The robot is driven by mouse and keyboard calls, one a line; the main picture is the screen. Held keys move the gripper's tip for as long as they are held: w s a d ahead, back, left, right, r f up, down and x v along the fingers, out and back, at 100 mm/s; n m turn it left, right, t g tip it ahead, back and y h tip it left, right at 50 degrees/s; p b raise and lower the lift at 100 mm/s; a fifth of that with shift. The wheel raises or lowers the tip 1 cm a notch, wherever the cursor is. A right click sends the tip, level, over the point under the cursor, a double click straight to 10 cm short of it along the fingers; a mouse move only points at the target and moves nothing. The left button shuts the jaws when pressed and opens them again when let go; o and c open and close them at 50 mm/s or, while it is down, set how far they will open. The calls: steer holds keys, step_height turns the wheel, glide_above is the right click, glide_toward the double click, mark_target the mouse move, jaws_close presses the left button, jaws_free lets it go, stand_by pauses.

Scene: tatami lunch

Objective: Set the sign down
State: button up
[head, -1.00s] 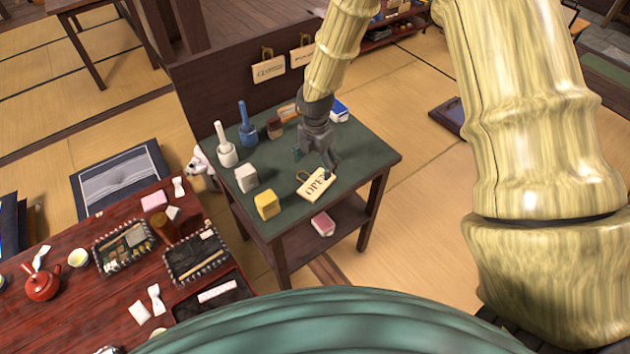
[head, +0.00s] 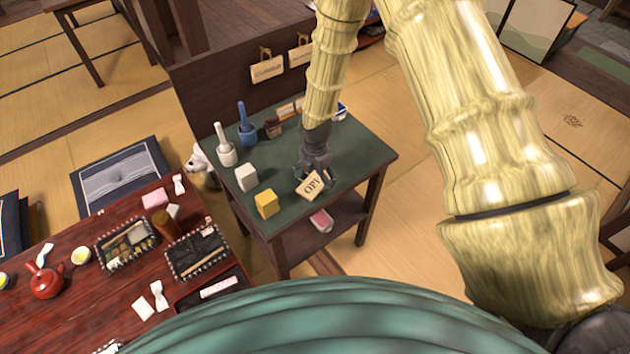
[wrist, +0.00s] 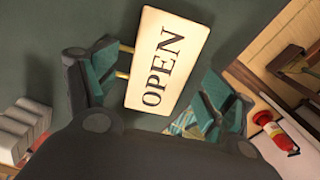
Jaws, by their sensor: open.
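The sign (head: 311,187) is a pale wooden board with dark "OPEN" lettering, at the front part of the green-topped stand (head: 285,205). In the wrist view the sign (wrist: 167,60) shows its lettered face between my fingers, with part of its gold hanger at its left edge. My gripper (head: 317,174) is over the sign and hides part of it in the head view. In the wrist view my gripper (wrist: 155,92) is open, one finger on each side of the board. Whether a finger touches the board, and whether it lies fully flat, I cannot tell.
A yellow block (head: 266,204) and a white block (head: 246,177) stand left of the sign. White (head: 226,150) and blue (head: 246,128) handled stamps stand behind. Two signs (head: 267,69) hang on the back panel. A pink-topped block (head: 321,220) is on the lower shelf.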

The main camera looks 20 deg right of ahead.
steer(key=shift+f, duration=0.2)
steer(key=shift+s, duration=0.15)
steer(key=c, duration=1)
steer(key=shift+c, duration=0.6)
